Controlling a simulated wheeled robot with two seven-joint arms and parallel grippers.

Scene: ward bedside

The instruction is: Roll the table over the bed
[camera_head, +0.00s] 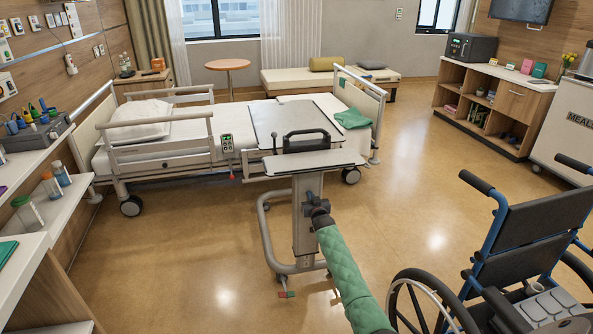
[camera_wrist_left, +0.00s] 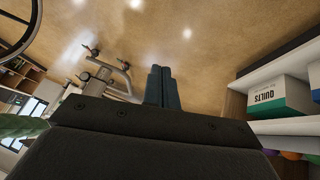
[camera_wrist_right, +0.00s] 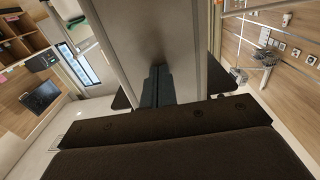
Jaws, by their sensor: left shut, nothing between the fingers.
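The overbed table stands at the near side of the bed (camera_head: 235,150). Its grey top (camera_head: 275,118) reaches over the mattress, and its pale near section (camera_head: 313,161) is on this side, with a black handle (camera_head: 306,133) between them. Its column (camera_head: 305,240) stands on a grey tubular wheeled base (camera_head: 264,232) on the floor. My right gripper (camera_head: 318,207) is at the column's near face; in the right wrist view its fingers (camera_wrist_right: 157,86) look shut together against the column (camera_wrist_right: 165,45). My left gripper (camera_wrist_left: 161,86) is shut and empty, outside the head view.
A wheelchair (camera_head: 533,240) stands close on the right. Shelves (camera_head: 30,170) with bottles line the left wall. A box marked QUILTS (camera_wrist_left: 278,96) shows in the left wrist view. A green cloth (camera_head: 353,118) lies on the bed.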

